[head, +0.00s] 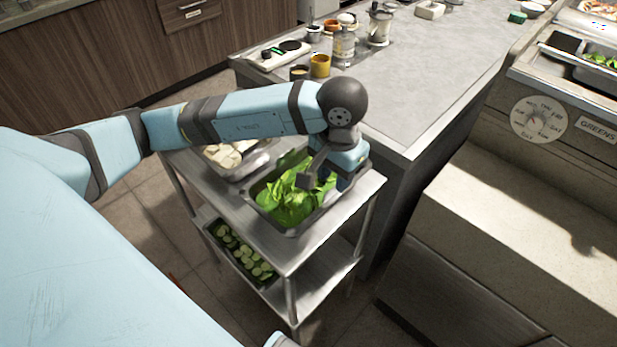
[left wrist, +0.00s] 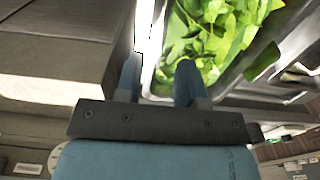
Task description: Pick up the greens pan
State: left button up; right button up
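The greens pan (head: 264,207) is a metal pan full of green leaves, on the top shelf of a small steel cart (head: 300,258). My left gripper (head: 343,182) points down at the pan's right edge in the head view, and the arm hides part of that edge. In the left wrist view the two fingers (left wrist: 158,82) stand apart, with the near rim of the greens pan (left wrist: 160,98) around the gap between them. I cannot tell whether either finger touches the rim. My right gripper is not in view.
A second pan with pale slices (head: 232,160) sits beside the greens on the cart. A pan of cucumber slices (head: 240,252) is on the lower shelf. A grey counter (head: 420,90) stands close behind, and a station with a GREENS label (head: 597,131) is at right.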

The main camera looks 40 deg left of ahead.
aim_at(333, 189)
pick_arm(q)
notch_tip(333, 189, down, 5)
jog(key=shift+s+r, duration=0.1)
jog(key=shift+r, duration=0.1)
grip_shut()
